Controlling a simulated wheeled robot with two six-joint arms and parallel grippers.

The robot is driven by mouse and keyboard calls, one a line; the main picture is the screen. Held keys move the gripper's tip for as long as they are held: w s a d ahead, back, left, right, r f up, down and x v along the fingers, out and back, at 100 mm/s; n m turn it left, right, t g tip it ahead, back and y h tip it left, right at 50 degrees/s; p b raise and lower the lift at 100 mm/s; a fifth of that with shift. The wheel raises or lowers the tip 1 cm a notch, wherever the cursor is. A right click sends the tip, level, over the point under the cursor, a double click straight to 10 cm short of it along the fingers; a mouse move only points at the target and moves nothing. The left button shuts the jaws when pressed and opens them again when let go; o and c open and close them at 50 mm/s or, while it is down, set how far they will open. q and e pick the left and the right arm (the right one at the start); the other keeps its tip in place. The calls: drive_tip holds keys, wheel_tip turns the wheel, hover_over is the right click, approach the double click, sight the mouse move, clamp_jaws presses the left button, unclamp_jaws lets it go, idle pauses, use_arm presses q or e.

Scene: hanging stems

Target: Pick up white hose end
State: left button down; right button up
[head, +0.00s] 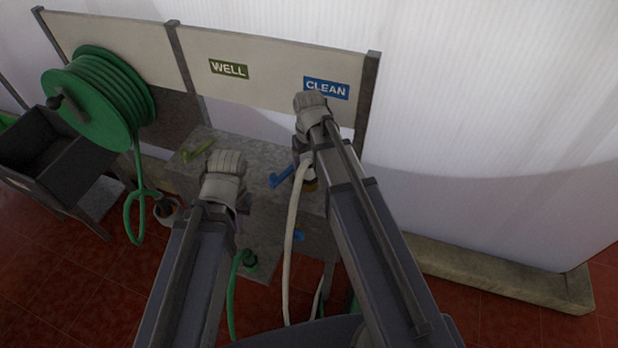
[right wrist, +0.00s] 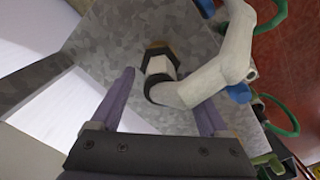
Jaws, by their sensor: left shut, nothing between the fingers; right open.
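The white hose (head: 292,230) hangs down in front of a grey metal box; its upper end is partly covered by my right arm. In the right wrist view the white hose end (right wrist: 172,92) has a black collar and meets a brass-coloured ring (right wrist: 157,47) against the metal. My right gripper (right wrist: 164,92) is open, its purple fingers on either side of the hose end; whether they touch it cannot be told. My left gripper (head: 238,208) is shut and empty over the box's left part, its fingers mostly hidden by its wrist.
The metal box (head: 258,150) carries a blue lever (head: 282,178) and a yellow-green lever (head: 197,151). A board behind has WELL (head: 228,69) and CLEAN (head: 326,88) signs. A green hose reel (head: 100,98) is at left. Another green hose (head: 233,290) hangs below my left gripper.

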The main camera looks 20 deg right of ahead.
wheel_tip(320, 180, down, 2)
drive_tip(key=shift+f+b, duration=0.2)
drive_tip(key=shift+b, duration=0.45)
drive_tip(key=shift+r, duration=0.1)
clamp_jaws()
